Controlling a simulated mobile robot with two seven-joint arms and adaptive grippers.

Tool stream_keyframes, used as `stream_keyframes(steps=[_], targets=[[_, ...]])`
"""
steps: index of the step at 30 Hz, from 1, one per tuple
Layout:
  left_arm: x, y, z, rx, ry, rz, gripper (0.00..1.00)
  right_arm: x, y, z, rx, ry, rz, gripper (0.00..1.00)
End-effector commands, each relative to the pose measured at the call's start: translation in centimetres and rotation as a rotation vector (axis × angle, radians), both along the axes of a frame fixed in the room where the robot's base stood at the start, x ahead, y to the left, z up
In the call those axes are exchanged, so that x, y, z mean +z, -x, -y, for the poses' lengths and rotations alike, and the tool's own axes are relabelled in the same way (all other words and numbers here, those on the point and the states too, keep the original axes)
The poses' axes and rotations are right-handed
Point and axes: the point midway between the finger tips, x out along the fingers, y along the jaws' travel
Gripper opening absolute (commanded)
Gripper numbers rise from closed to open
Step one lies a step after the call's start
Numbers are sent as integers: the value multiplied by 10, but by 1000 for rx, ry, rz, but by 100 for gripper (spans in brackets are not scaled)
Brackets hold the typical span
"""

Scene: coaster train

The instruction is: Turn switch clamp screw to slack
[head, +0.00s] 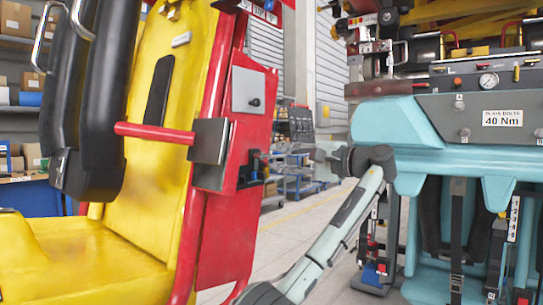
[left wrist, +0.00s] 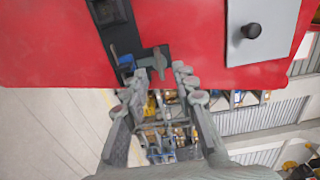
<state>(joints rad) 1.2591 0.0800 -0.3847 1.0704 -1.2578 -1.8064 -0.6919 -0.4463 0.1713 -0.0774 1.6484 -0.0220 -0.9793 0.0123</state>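The switch clamp screw appears as a small grey wing-shaped handle (left wrist: 156,62) on a black bracket (left wrist: 118,32) at the lower edge of the red panel (left wrist: 55,45) in the left wrist view. A small blue part (left wrist: 126,62) sits just left of it. In the head view the black clamp (head: 254,163) shows small on the red side panel (head: 222,235); its screw is hard to make out there. My left gripper (left wrist: 160,76) is open, its fingertips on either side of the handle's lower end, with no clear contact. It also shows in the head view (head: 320,156), pointing left. My right gripper is not in view.
A grey plate with a black knob (left wrist: 262,32) is on the panel right of the clamp. A yellow seat (head: 75,255) with a black restraint (head: 90,100) stands at left. A turquoise machine (head: 390,125) stands close at right. Floor shows between them.

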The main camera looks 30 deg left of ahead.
Motion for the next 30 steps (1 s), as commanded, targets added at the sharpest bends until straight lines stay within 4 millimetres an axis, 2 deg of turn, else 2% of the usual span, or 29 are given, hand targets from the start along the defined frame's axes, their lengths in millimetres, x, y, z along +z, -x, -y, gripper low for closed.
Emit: stream_keyframes(steps=[3,9,19,26,30], targets=[[0,-1,-21,1,1,-1,28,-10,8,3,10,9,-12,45],[0,-3,-41,-1,0,0,28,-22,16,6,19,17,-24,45],[-1,-4,-45,-3,1,1,28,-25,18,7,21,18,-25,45],[-1,-4,-45,-3,1,1,0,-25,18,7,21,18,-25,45],[-1,-4,-45,-3,1,1,0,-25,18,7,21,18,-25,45]])
